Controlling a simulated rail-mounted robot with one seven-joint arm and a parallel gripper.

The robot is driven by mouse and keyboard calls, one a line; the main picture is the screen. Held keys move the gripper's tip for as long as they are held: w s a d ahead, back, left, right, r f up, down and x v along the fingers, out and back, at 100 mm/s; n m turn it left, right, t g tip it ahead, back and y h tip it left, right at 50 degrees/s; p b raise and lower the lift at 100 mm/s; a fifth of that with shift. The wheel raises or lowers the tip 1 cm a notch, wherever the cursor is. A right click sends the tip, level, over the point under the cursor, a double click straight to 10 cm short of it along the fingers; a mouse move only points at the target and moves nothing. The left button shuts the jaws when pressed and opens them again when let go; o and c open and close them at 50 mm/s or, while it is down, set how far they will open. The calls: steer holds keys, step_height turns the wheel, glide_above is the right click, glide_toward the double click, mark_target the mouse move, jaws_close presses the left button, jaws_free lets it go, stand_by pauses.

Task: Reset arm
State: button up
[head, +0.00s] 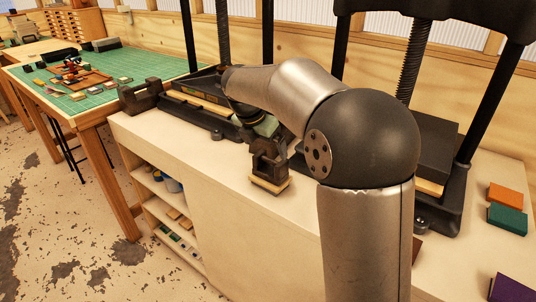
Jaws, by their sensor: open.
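My gripper (250,121) is at the end of my arm, low over the pale bench top (222,166) and beside the left press. It is small and dark here, partly hidden by my forearm, and its fingertips are hard to make out. I see nothing clearly held in it. A pale greenish piece (267,125) shows close by it; I cannot tell whether they touch. My arm is bent, with its forearm reaching to the far left. I cannot pick out any foil rolls.
A dark clamp-like block (268,163) stands at the bench's front edge, near my arm; a similar one (140,95) is farther left. A large black press (437,145) stands behind my arm. Orange (505,196) and green (507,220) blocks lie right. A green-matted table (110,92) is beyond.

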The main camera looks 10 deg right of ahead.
steer(key=shift+v, duration=0.85)
